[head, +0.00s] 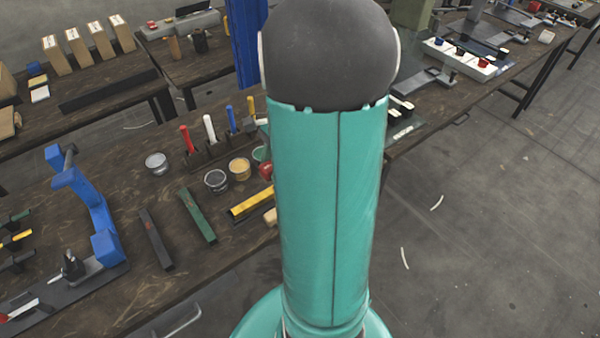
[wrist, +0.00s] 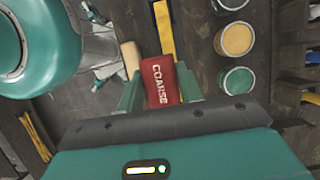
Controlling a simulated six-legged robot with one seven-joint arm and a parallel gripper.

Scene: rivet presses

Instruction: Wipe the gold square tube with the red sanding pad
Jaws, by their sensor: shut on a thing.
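The red sanding pad (wrist: 158,80), marked COARSE, is between my gripper's (wrist: 159,91) two teal fingers in the wrist view, and the gripper is shut on it. A bit of red (head: 265,172), likely the same pad, shows beside my arm in the head view. The gold square tube (wrist: 166,28) lies on the dark bench and runs behind the pad in the wrist view. It also shows in the head view (head: 252,200), its right end near my arm. The pad overlaps the tube in the wrist view; I cannot tell if they touch. My gripper is hidden in the head view.
A tan block (wrist: 130,57) lies beside the tube. Open cans, grey (head: 216,181), yellow (head: 239,168) and green (wrist: 237,82), stand on the other side. A green bar (head: 197,215), a dark bar (head: 156,239) and a blue press (head: 85,200) are further left.

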